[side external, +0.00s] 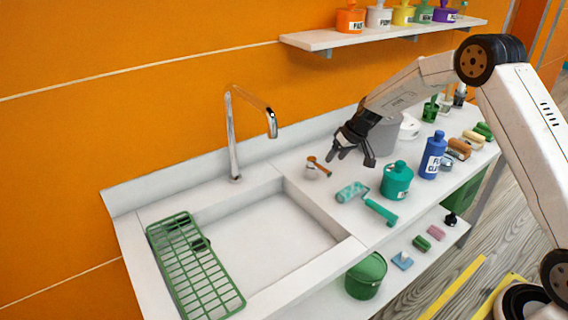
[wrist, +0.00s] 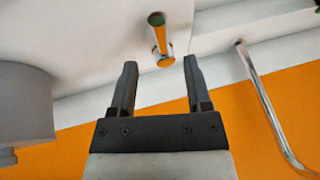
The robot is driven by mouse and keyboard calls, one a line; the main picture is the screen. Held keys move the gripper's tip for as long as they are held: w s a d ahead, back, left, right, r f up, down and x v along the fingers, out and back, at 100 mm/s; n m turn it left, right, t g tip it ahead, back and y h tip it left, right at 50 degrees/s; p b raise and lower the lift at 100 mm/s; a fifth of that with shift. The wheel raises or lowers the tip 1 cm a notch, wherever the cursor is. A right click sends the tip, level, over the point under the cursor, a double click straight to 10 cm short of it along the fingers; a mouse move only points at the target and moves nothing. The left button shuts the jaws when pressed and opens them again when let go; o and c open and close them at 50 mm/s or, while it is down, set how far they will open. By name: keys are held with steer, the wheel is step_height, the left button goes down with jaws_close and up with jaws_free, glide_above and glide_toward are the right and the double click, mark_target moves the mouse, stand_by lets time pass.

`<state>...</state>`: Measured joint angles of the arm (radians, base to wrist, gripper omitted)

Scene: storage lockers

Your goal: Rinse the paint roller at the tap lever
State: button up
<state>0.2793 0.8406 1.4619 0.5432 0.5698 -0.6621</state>
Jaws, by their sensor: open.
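The paint roller (side external: 353,192), with a speckled teal sleeve and a green handle, lies on the white counter right of the basin in the side view. The small tap lever (side external: 319,165), an orange bar on a metallic base, stands on the counter behind the roller. My gripper (side external: 350,157) is open and empty above the counter, just right of the lever. In the wrist view the lever (wrist: 160,38) shows beyond and between the open fingertips of my gripper (wrist: 160,66). The tall chrome spout (side external: 233,135) arches over the basin; it also shows in the wrist view (wrist: 265,105).
The white basin (side external: 262,296) has a green rack (side external: 182,262) across its left side. A teal pot (side external: 397,184) and a blue bottle (side external: 433,158) stand right of the roller. A grey bucket (side external: 386,136) is behind my gripper, with brushes and blocks farther right.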

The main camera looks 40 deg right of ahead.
mark_target(320, 167)
steer(key=shift+x, duration=2.9)
jaws_close()
